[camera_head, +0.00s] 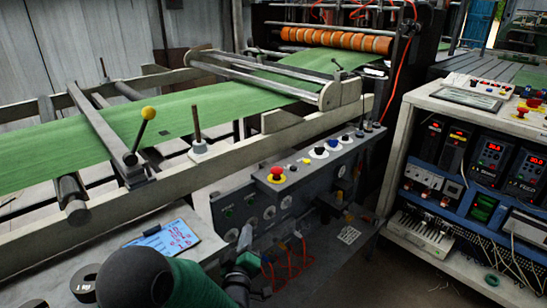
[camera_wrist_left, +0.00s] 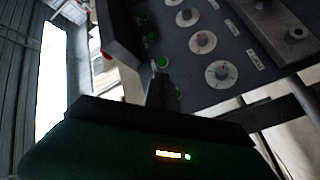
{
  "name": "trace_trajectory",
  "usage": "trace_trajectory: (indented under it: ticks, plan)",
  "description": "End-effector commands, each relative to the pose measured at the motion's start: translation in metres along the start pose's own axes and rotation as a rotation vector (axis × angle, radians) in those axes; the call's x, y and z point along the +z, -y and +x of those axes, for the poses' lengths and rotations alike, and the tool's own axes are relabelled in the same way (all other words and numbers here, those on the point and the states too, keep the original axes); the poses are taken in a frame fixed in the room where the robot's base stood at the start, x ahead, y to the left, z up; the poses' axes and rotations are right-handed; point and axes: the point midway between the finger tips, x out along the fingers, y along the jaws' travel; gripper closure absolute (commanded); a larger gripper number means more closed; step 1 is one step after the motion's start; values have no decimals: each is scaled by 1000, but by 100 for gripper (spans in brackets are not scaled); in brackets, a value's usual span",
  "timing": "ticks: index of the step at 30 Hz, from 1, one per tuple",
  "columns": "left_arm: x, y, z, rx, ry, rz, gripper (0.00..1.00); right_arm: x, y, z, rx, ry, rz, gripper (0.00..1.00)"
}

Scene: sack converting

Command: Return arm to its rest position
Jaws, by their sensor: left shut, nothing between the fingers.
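My left arm comes in at the bottom of the head view, with a dark, rounded green link. Its left gripper (camera_head: 243,262) is small and partly hidden by the arm, in front of the control panel (camera_head: 262,200). In the left wrist view the dark fingers (camera_wrist_left: 161,90) are together with nothing between them. The panel face with white-ringed knobs (camera_wrist_left: 203,42) and green buttons lies just beyond them. I cannot tell whether the fingers touch the panel. My right gripper is in neither view.
A green sack web (camera_head: 90,150) runs through the machine frame to orange rollers (camera_head: 335,40). A yellow-knobbed lever (camera_head: 149,113) and a red button (camera_head: 277,172) stand nearby.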

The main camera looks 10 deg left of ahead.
Motion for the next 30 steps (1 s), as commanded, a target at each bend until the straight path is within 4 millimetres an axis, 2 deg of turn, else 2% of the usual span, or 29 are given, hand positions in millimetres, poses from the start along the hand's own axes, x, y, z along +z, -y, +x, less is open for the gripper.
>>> trace_trajectory:
  ticks: [2, 5, 8, 11, 15, 21, 22, 30]
  plan:
    - [7, 0, -4, -30, 78, 59, 100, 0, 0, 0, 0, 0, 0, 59]
    - [27, 12, -26, -121, 285, 214, 100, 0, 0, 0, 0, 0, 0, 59]
    - [42, 35, -73, -232, 541, 399, 100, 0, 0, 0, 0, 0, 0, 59]
    - [47, 59, -127, -323, 766, 538, 100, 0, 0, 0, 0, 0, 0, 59]
    - [43, 82, -202, -416, 1032, 666, 100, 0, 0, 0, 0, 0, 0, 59]
    - [26, 99, -300, -497, 1347, 766, 100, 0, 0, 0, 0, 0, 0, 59]
    - [11, 82, -298, -496, 1346, 766, 100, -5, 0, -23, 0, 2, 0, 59]
    - [-51, 12, -291, -498, 1342, 762, 100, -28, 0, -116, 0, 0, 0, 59]
